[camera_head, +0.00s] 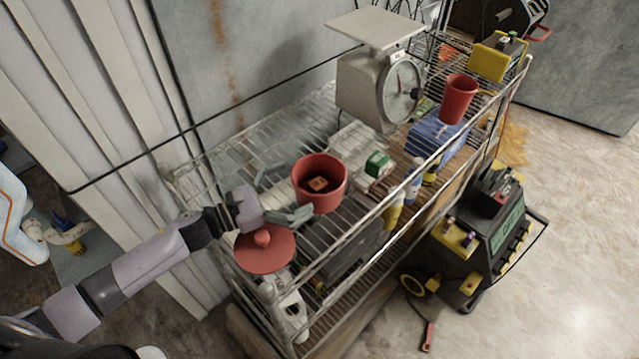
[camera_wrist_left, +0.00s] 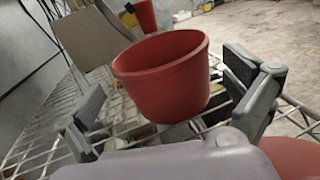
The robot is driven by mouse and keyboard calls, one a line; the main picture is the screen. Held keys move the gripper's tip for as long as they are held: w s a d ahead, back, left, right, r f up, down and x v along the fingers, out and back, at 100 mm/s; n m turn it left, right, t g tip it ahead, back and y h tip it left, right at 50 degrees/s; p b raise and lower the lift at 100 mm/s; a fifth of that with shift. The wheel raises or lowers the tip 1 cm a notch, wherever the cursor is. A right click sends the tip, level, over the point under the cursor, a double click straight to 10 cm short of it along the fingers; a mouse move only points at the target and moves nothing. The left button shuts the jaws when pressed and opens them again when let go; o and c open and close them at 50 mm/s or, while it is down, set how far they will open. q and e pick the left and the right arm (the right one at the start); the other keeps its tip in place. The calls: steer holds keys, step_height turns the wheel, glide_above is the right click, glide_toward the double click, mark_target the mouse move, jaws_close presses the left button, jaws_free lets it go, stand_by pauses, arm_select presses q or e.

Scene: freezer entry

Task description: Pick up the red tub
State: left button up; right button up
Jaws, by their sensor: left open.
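The red tub (camera_head: 319,196) stands upright on the top wire shelf, lidless, with a small reddish-brown item inside. My left gripper (camera_head: 286,214) is at its near left side, with its fingers pointing at it. In the left wrist view the red tub (camera_wrist_left: 168,85) is ahead, between the spread fingers (camera_wrist_left: 168,112). The gripper is open and holds nothing. I cannot tell whether a finger touches the tub wall. A red round lid with a knob (camera_head: 265,250) lies just below the gripper. My right gripper is not in view.
The wire shelf (camera_head: 240,160) has raised rails. A scale (camera_head: 375,85) stands behind the tub, and a red cup (camera_head: 458,100) farther right. A green-and-white box (camera_head: 377,165) is close right of the tub. A black-and-yellow machine (camera_head: 485,240) stands on the floor.

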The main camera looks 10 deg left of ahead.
mark_target(316, 186)
arm_select(q)
steer(key=shift+w+d+r, duration=0.1)
steer(key=shift+w+d, duration=0.2)
steer(key=p+x, duration=0.2)
steer(key=x, duration=0.2)
steer(key=shift+w+d, duration=0.2)
steer(key=shift+d, duration=0.1)
steer(key=shift+w+d, duration=0.15)
steer(key=shift+c, duration=0.4)
steer(key=c, duration=0.7)
steer(key=shift+c, duration=0.2)
